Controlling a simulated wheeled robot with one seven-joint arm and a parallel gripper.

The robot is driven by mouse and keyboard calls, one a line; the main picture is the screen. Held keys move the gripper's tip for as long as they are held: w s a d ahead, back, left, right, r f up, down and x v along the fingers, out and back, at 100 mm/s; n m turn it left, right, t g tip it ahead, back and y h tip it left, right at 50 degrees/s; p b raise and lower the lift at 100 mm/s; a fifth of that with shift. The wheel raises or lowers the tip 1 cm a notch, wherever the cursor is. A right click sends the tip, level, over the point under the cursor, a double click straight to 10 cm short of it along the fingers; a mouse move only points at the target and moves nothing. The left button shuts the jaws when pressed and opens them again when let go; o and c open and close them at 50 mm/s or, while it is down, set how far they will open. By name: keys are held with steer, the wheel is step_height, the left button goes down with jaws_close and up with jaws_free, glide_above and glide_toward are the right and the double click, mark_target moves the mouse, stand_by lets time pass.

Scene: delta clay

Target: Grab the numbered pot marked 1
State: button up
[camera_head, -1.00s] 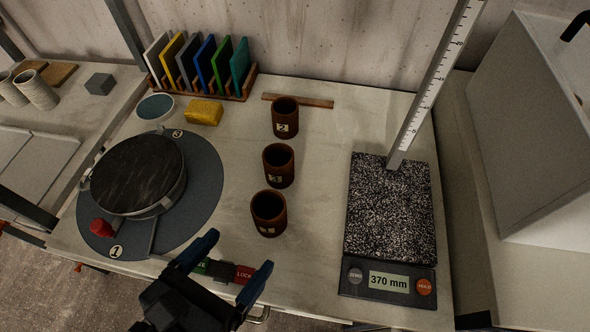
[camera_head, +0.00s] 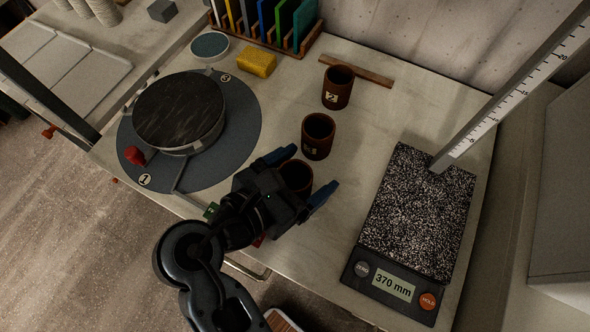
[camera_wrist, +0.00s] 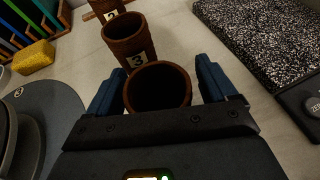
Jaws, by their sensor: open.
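Three brown, open-topped pots stand upright in a row on the table. The far pot (camera_head: 337,88) is marked 2. The middle pot (camera_head: 318,137) is marked 3, and it also shows in the wrist view (camera_wrist: 131,40). The nearest pot (camera_head: 297,174) has its label hidden by my gripper, so I cannot read its number; it shows in the wrist view (camera_wrist: 158,88). My gripper (camera_head: 309,172) is open, with its blue fingers on either side of this nearest pot. In the wrist view my fingers (camera_wrist: 160,78) appear apart from its wall.
A speckled measuring platform (camera_head: 420,210) with a display and upright ruler stands to the right. A grey turntable (camera_head: 245,125) is at left. A yellow sponge (camera_head: 257,62), a wooden strip (camera_head: 358,69) and a rack of coloured tiles (camera_head: 312,40) lie behind.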

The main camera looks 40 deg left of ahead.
steer(key=shift+c, duration=0.2)
steer(key=c, duration=1.1)
steer(key=shift+o, duration=0.2)
